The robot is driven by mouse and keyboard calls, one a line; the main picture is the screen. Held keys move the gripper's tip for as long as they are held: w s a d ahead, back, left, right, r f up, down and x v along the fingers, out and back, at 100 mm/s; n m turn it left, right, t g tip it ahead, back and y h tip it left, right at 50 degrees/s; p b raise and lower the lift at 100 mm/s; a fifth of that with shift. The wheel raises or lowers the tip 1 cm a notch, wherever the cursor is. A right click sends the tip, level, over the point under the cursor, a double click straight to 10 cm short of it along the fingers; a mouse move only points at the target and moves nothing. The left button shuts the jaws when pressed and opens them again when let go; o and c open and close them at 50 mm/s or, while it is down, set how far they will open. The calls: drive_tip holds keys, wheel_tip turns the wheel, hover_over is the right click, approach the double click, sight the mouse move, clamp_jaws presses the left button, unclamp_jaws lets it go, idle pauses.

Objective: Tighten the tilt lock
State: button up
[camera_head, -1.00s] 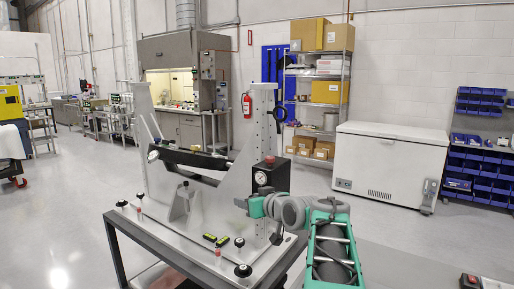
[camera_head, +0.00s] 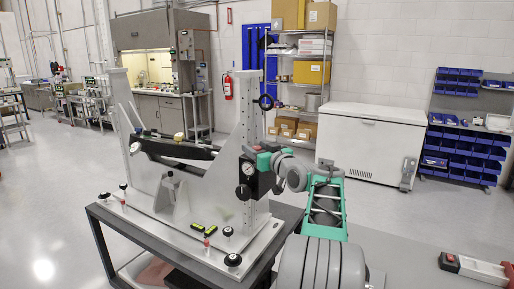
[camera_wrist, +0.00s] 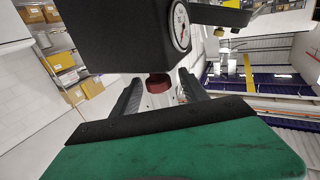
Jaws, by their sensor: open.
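The mirror fixture (camera_head: 235,188) stands on a grey cart, with a black bar (camera_head: 175,149) between its uprights. On the right upright is a black box (camera_head: 265,184) with a round white gauge (camera_head: 247,169). In the wrist view the box (camera_wrist: 120,35) and gauge (camera_wrist: 181,25) fill the upper middle. A dark red knob (camera_wrist: 158,83) sticks out of the box between my fingers. My gripper (camera_wrist: 158,94) is open, one finger on each side of the knob; contact cannot be told. In the head view my gripper (camera_head: 257,153) is at the box's top, and the knob is not clearly visible.
A black ring handle (camera_head: 266,102) sits higher on the right upright. A white chest freezer (camera_head: 368,145) and a shelf rack stand behind. The floor at left is clear.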

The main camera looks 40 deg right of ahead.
clamp_jaws()
idle(0.3)
